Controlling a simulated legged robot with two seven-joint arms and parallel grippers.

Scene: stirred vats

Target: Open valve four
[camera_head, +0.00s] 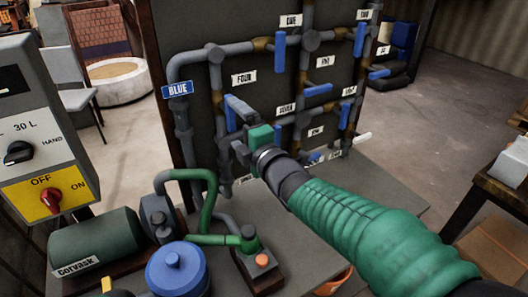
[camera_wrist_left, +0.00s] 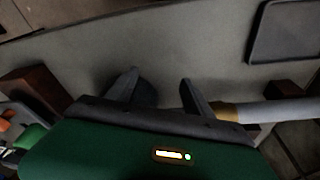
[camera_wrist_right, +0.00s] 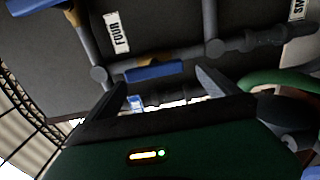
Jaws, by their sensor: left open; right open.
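Valve four has a blue lever (camera_head: 230,117) on the pipe rack, below the white label FOUR (camera_head: 244,78). In the head view the lever stands roughly upright along its pipe, partly hidden by my right gripper (camera_head: 236,125). In the right wrist view the blue lever (camera_wrist_right: 153,71) lies across the space just ahead of my right gripper (camera_wrist_right: 165,90), whose fingers are open on either side. I cannot tell whether they touch it. My left gripper (camera_wrist_left: 158,82) is open and empty over a grey surface, and is out of the head view.
Other blue levers, such as the one under label ONE (camera_head: 280,52), sit close by on the rack. A control box (camera_head: 38,130), a green cylinder labelled Corvask (camera_head: 95,245) and a blue lidded vessel (camera_head: 178,270) stand at left. A wooden table edge (camera_head: 490,190) is at right.

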